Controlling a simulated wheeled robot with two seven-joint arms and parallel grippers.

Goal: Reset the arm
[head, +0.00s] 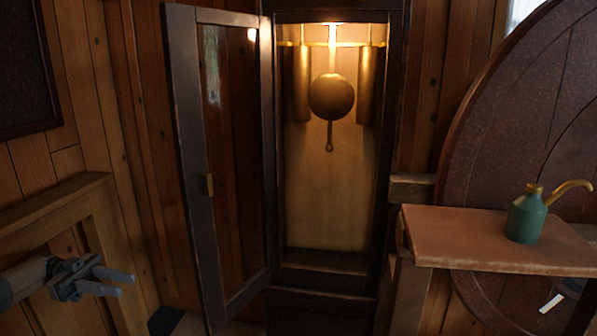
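My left gripper (112,282) shows at the lower left, its arm coming in from the left edge. Its two grey fingers point right, with a gap between them and nothing held there. It is in front of a wooden frame and apart from the clock case. My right gripper is not in the head view.
A tall dark clock case (330,262) stands open in the middle, with a pendulum (331,97) inside. Its glazed door (186,110) swings out to the left. A small wooden shelf (450,240) at right bears a green oil can (525,218). A large round wooden disc (490,150) stands behind.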

